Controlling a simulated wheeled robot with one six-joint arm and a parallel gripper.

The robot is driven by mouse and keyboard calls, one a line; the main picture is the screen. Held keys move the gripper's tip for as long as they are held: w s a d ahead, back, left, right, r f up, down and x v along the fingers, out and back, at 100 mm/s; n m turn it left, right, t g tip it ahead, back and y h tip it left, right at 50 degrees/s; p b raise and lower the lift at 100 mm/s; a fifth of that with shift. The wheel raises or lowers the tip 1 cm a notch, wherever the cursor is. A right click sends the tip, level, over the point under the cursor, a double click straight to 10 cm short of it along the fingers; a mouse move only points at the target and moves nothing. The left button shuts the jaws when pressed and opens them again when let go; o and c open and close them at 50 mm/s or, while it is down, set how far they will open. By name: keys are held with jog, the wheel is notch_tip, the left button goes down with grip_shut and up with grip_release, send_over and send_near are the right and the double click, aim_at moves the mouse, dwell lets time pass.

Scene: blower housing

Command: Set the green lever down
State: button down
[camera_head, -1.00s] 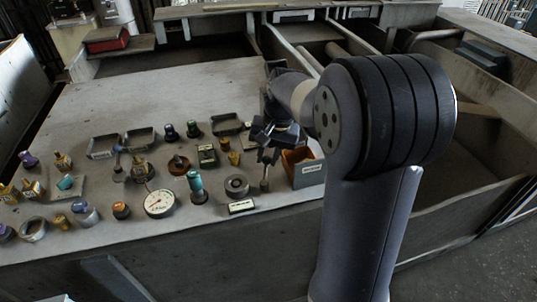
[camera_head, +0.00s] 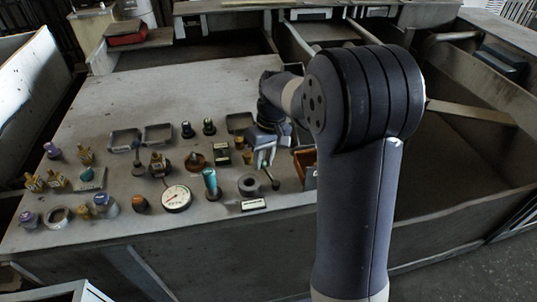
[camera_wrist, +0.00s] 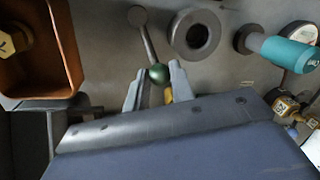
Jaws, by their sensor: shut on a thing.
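The green lever shows in the wrist view as a green ball knob (camera_wrist: 158,73) on a thin grey rod, with a grey ball at its far end. My gripper (camera_wrist: 156,80) is shut on the lever at the green knob, which sits between the fingertips. In the head view my gripper (camera_head: 264,157) is low over the right part of the table, and the lever's dark end (camera_head: 275,184) points down and toward the front. I cannot tell whether that end touches the table. The knob is hidden by the gripper in the head view.
A grey ring (camera_head: 249,185) and a white label block (camera_head: 254,204) are just left of the lever. An orange-lined bin (camera_wrist: 73,45) stands close on its other side, holding a brass fitting. Many parts crowd the table's front left. The table's back (camera_head: 180,90) is clear.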

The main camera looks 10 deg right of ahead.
jog(key=shift+s+a+n, duration=0.2)
jog(key=shift+a+n, duration=0.35)
jog(key=shift+n, duration=0.45)
jog(key=c, duration=1.2)
grip_release()
jog(key=shift+r, duration=0.1)
notch_tip(320, 180, up, 10)
jog(key=w+d, duration=0.1)
jog(key=shift+d+r, duration=0.25)
jog(key=shift+d, duration=0.05)
